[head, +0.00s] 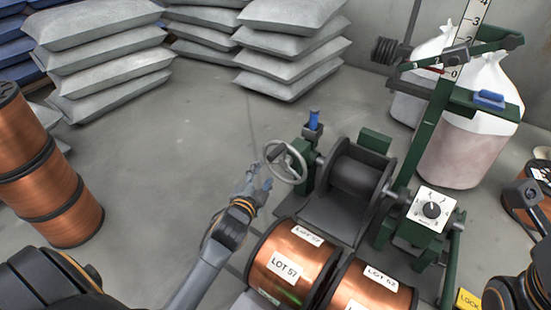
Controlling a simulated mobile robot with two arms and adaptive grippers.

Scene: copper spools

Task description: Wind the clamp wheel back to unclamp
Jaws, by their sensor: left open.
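The clamp wheel (286,162) is a grey spoked handwheel on the left side of a green winding machine, facing left. My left gripper (261,180) is open, just left of and below the wheel's rim. Its fingers point up toward the wheel; they appear close to the rim, and I cannot tell if they touch it. Nothing shows between them. An empty dark spool (356,174) sits in the machine right of the wheel. My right gripper (541,176) shows only partly at the right edge, and its fingers are unclear.
Copper spools labelled LOT 57 (290,262) and LOT 52 (372,288) lie in front of the machine. A dial box (431,208) is on its right. A copper spool stack (43,180) stands left. Grey sacks (290,45) and a white bulk bag (468,140) stand behind. Floor left of the wheel is clear.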

